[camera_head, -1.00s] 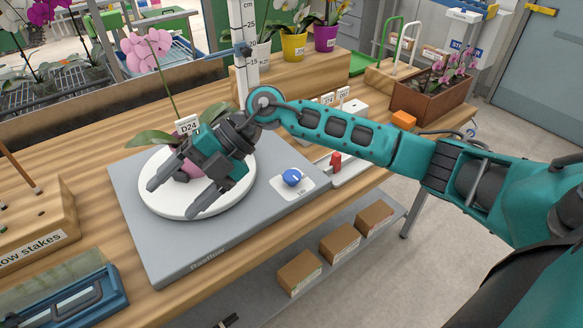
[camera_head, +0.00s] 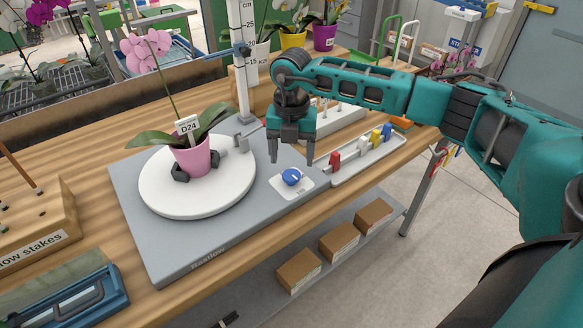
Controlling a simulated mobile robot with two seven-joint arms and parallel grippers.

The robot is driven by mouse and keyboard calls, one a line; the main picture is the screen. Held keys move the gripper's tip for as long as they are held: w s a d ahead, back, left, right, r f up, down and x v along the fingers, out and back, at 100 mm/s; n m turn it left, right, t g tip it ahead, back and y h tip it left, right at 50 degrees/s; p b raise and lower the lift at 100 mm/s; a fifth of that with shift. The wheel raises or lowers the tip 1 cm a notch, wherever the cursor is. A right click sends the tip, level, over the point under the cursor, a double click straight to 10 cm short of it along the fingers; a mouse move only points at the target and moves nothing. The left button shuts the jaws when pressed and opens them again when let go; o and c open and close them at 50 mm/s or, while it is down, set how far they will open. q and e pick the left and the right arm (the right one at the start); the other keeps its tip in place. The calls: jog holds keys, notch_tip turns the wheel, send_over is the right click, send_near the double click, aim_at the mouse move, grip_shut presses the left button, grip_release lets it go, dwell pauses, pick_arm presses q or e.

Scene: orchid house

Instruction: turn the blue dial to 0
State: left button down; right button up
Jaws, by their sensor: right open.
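The blue dial (camera_head: 291,177) sits on a small white plate (camera_head: 306,186) at the right side of the grey base (camera_head: 232,222). Its pointer setting is too small to read. My right gripper (camera_head: 291,162) is open and empty, pointing down. Its two fingertips appear just above and behind the dial, one on each side in the picture, and they look apart from it. My left gripper is not in view.
A white turntable (camera_head: 160,205) on the base holds a pink pot (camera_head: 192,158) with an orchid tagged D24. A tray (camera_head: 372,158) with several small coloured pieces lies right of the dial. A ruler post (camera_head: 241,90) stands behind. A stakes block (camera_head: 30,225) is at left.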

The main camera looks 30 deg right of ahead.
aim_at(291, 174)
notch_tip(291, 174, down, 5)
jog(key=shift+r, duration=0.1)
dwell(0.3)
jog(key=c, duration=1)
